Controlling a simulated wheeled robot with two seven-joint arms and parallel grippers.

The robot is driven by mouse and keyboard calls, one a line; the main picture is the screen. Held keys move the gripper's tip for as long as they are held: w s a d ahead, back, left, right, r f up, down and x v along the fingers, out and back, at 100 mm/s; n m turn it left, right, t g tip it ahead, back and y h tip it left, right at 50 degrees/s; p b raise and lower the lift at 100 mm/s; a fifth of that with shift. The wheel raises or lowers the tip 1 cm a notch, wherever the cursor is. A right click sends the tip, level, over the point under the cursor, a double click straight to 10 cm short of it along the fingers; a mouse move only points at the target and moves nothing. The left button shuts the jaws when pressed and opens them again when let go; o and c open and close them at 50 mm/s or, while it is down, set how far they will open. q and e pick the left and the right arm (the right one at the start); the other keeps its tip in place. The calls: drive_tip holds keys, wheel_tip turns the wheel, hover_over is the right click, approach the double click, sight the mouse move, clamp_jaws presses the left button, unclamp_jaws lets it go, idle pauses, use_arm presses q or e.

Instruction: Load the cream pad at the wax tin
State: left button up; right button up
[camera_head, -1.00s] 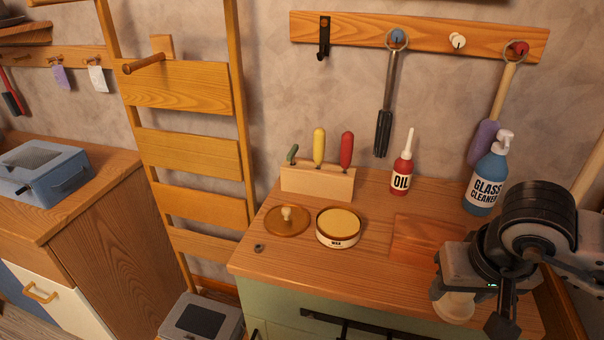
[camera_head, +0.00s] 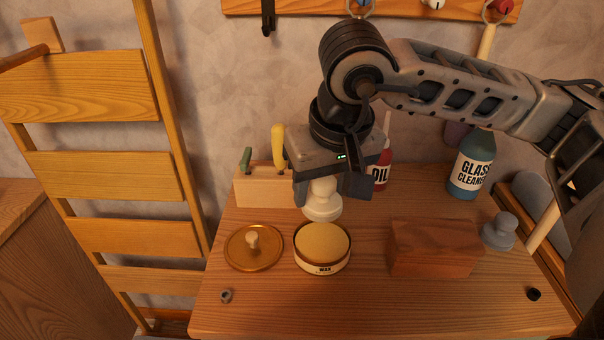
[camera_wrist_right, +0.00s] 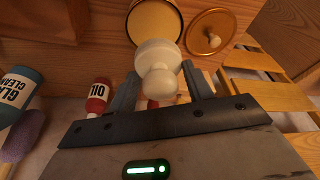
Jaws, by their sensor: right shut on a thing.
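The wax tin (camera_head: 321,258) stands open on the wooden top, its yellow wax (camera_head: 322,242) showing and its label facing me. My right gripper (camera_head: 328,190) is shut on the cream pad (camera_head: 322,207), holding it by its knob with the round pad face down. The pad is above and just behind the tin in the head view, apart from it as far as I can see. In the right wrist view the cream pad (camera_wrist_right: 157,58) sits between the fingers and overlaps the edge of the wax tin (camera_wrist_right: 153,20). My left gripper is not in view.
The brass lid (camera_head: 254,248) lies left of the tin. A wooden block (camera_head: 434,249) and a grey knobbed pad (camera_head: 499,232) are to the right. The tool block (camera_head: 258,188), red oil bottle (camera_head: 383,172) and glass cleaner (camera_head: 470,167) stand behind.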

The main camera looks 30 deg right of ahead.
sight(328, 204)
drive_tip(key=shift+f, duration=0.35)
drive_tip(key=f+b, duration=0.1)
drive_tip(key=f, duration=0.1)
drive_tip(key=shift+s+f+b, duration=0.3)
drive_tip(key=shift+s+b, duration=0.05)
drive_tip(key=shift+f+b, duration=0.35)
drive_tip(key=shift+f, duration=0.4)
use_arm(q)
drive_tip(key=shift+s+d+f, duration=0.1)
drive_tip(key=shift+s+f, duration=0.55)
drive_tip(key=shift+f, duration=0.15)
use_arm(e)
drive_tip(key=shift+f, duration=0.45)
use_arm(q)
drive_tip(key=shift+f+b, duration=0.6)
drive_tip(key=shift+b, duration=0.15)
use_arm(e)
drive_tip(key=shift+f, duration=0.5)
use_arm(q)
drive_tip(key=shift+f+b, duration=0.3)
drive_tip(key=shift+b, duration=0.05)
use_arm(e)
drive_tip(key=shift+f, duration=0.1)
